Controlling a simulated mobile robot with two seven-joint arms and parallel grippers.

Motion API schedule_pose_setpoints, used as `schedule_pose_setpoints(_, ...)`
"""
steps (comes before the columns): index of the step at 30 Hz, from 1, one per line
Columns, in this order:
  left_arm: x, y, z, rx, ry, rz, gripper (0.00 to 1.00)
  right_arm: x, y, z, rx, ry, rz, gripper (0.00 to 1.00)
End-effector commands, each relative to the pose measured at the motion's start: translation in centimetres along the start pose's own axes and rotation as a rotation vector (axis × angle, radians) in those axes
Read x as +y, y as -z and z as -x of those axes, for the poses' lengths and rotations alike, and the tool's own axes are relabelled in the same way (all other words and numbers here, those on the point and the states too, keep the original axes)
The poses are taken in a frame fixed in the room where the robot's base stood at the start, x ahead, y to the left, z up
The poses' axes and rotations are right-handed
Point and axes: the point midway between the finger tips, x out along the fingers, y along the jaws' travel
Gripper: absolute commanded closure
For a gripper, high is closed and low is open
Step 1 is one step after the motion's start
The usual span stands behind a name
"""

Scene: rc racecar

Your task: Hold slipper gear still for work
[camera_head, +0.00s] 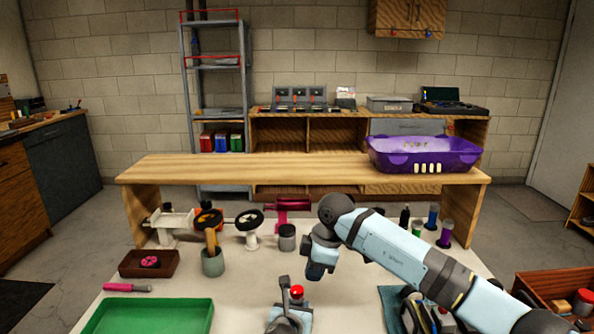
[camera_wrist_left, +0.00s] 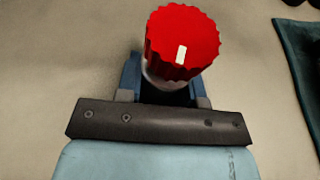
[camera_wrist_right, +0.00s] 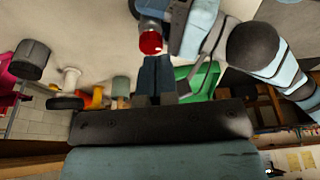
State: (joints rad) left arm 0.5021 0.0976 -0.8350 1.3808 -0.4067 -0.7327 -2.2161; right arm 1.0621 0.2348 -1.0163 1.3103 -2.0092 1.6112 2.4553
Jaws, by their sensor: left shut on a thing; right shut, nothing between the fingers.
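My left gripper (camera_head: 290,300) is low over the near middle of the table. It is shut on a grey-bodied thing with a red ridged cap (camera_wrist_left: 184,40) bearing a white mark; the cap also shows in the head view (camera_head: 297,291). The fingers grip the body below the cap. My right gripper (camera_head: 315,271) is shut and empty, above and slightly right of the cap. Its closed fingers show in the right wrist view (camera_wrist_right: 155,75). A small pink round part (camera_head: 150,262) lies in a brown tray (camera_head: 133,270). I cannot tell for sure which part is the slipper gear.
A green tray (camera_head: 150,318) lies at the near left, with a pink-handled tool (camera_head: 127,287) behind it. Grey cups (camera_head: 212,263) and stands (camera_head: 250,228) line the back. A purple bin (camera_head: 424,155) sits on a wooden bench. A dark teal mat (camera_head: 393,300) lies right.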

Motion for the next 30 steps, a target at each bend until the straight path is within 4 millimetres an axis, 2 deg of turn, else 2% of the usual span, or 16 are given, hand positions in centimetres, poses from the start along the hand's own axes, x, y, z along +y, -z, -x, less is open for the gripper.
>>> schedule_pose_setpoints(1, 0.1, 0.7, -0.1, 0.011, -0.003, -0.002, 0.91, 0.0, 0.0, 0.0, 0.000, 0.000, 0.000, 1.00)
schedule_pose_setpoints(7, 0.1, 0.8, -0.1, 0.013, -0.004, -0.002, 0.91, 0.2, 0.1, 0.1, 0.001, -0.001, 0.000, 1.00)
schedule_pose_setpoints(12, 0.1, 0.9, -0.1, 0.014, -0.004, -0.003, 0.91, 2.2, 0.7, 0.7, 0.002, -0.002, -0.002, 1.00)
schedule_pose_setpoints(17, 0.1, 1.0, -0.1, 0.015, -0.005, -0.003, 0.91, 2.9, 0.7, 0.7, 0.000, -0.002, 0.000, 1.00)
schedule_pose_setpoints(23, 0.2, 1.1, -0.1, 0.016, -0.005, -0.003, 0.91, 2.8, 0.4, -0.5, 0.000, 0.000, 0.000, 1.00)
schedule_pose_setpoints(30, 0.2, 1.1, -0.1, 0.018, -0.005, -0.003, 0.91, 2.8, -0.3, -3.4, 0.000, 0.000, -0.001, 1.00)
